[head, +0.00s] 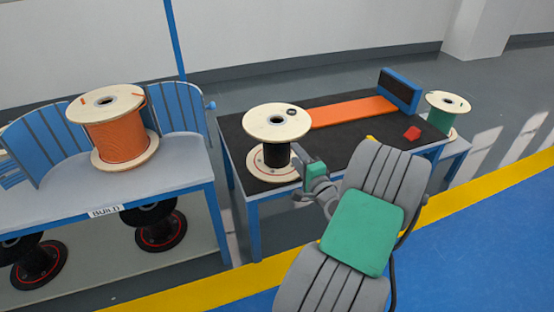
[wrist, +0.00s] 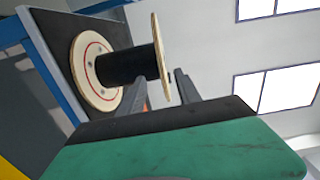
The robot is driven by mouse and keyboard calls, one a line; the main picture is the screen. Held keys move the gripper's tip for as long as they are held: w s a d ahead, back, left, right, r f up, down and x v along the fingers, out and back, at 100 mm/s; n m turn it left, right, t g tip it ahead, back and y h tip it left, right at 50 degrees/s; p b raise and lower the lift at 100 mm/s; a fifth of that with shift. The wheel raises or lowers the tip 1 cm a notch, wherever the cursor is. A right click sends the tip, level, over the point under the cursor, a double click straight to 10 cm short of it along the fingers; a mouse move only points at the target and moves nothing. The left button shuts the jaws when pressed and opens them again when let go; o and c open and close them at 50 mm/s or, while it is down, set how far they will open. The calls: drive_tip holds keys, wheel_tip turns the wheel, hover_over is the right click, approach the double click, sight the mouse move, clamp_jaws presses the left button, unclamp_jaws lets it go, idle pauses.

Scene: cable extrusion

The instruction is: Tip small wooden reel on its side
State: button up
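The small wooden reel stands upright on the dark top of the table, with pale round flanges and a black core; its top flange (head: 277,123) shows clearly in the head view. In the wrist view the reel (wrist: 122,66) appears sideways because the camera is turned. My gripper (head: 299,172) is at the reel's right front side, close to it. In the wrist view its two fingers (wrist: 158,90) are apart, and the edge of the top flange lies just ahead of or between them. I cannot tell whether they touch it. Nothing is visibly gripped.
An orange-wound reel (head: 118,138) stands on the bench labelled BUILD at left. An orange strip (head: 350,111), a blue-framed block (head: 399,90) and a red piece (head: 412,133) are on the reel's table. A green-wound reel (head: 445,117) stands at right.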

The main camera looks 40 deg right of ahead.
sight(291, 140)
drive_tip(key=shift+m+h, duration=0.3)
drive_tip(key=x, duration=0.3)
drive_tip(key=p+x, duration=0.1)
drive_tip(key=x, duration=0.3)
drive_tip(key=d+p+x, duration=0.1)
drive_tip(key=x, duration=0.2)
drive_tip(key=shift+w+d, duration=0.1)
drive_tip(key=shift+d, duration=0.1)
clamp_jaws()
idle(1.3)
drive_tip(key=shift+r, duration=0.15)
